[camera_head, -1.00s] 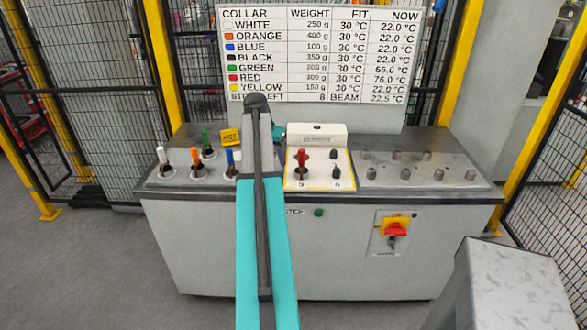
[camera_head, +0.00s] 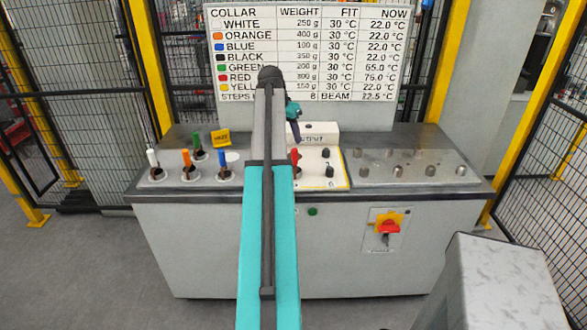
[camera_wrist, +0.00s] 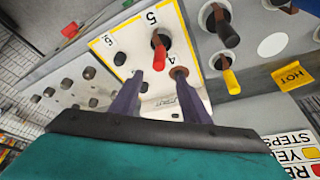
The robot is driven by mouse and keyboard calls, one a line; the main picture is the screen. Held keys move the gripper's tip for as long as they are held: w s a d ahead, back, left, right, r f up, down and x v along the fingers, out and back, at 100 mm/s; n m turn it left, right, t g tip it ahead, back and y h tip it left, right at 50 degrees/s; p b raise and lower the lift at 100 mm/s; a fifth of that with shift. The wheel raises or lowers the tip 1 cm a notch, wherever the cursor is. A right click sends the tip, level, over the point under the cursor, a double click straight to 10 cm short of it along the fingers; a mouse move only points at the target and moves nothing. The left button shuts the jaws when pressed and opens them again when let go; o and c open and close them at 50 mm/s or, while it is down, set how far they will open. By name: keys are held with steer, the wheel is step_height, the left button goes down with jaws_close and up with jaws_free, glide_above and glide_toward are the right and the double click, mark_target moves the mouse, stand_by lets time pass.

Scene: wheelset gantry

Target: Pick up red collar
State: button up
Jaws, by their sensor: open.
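The red collar (camera_head: 295,158) stands upright on a white plate with a yellow border, right of my arm in the head view. In the wrist view the red collar (camera_wrist: 158,52) is a red piece set in a dark hole on the numbered plate (camera_wrist: 115,45). My gripper (camera_wrist: 159,82) is open, its two dark purple fingers apart and nothing between them. The red collar shows beyond the fingertips, roughly between them. In the head view my gripper (camera_head: 296,135) is just above the red collar, partly hidden by my arm.
White (camera_head: 152,158), orange (camera_head: 186,160), green (camera_head: 197,140) and blue (camera_head: 223,158) collars stand on the left of the bench. A yellow HOT sign (camera_head: 221,138) is behind them. A white raised box (camera_head: 318,133) stands behind the plate. Grey pegs (camera_head: 398,171) fill the bench's right.

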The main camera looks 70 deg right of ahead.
mark_target(294, 149)
steer(key=shift+p+x, duration=0.85)
steer(key=shift+x, duration=2.95)
steer(key=shift+f, duration=0.1)
steer(key=shift+p+x, duration=0.95)
steer(key=shift+x, duration=0.3)
steer(key=shift+p+x, duration=0.35)
steer(key=shift+x, duration=0.9)
steer(key=shift+c, duration=0.4)
jaws_close()
